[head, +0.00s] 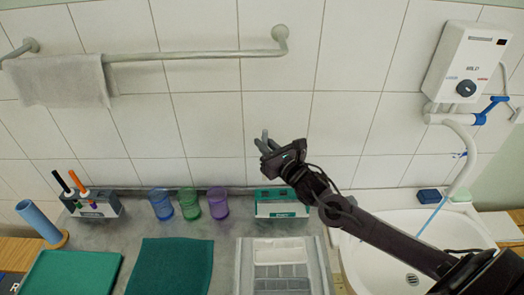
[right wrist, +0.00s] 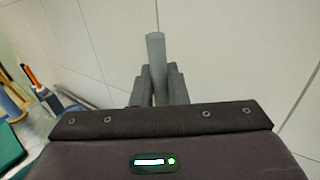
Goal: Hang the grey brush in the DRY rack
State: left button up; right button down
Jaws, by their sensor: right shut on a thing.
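My right gripper (head: 272,150) is shut on the grey brush (head: 265,136), above the counter and in front of the tiled wall. In the right wrist view the brush's grey handle (right wrist: 156,52) stands up between the two fingers (right wrist: 158,88); its lower part is hidden. A teal-and-white rack (head: 283,209) stands below the gripper, apart from it. A grey rack (head: 94,209) at the left holds a black-handled and an orange-handled brush. The labels on both racks are too small to read. My left gripper is not in view.
Blue, green and purple cups (head: 190,204) stand between the racks. A compartmented tray (head: 281,270) and a teal cloth (head: 170,267) lie in front. The sink (head: 413,262) is at the right. A towel rail (head: 190,56) runs along the wall at upper left.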

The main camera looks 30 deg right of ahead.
jog(key=shift+s+d+f+b, duration=0.15)
jog(key=shift+f+b, duration=0.45)
jog(key=shift+f, duration=0.3)
notch_tip(320, 180, down, 2)
jog(key=shift+f+b, duration=0.1)
jog(key=shift+b, duration=0.7)
jog(key=shift+f, duration=0.4)
jog(key=shift+f+b, duration=0.15)
jog(key=shift+b, duration=0.4)
jog(key=shift+f, duration=0.15)
jog(key=shift+f+b, duration=2.25)
jog(key=shift+f, duration=0.35)
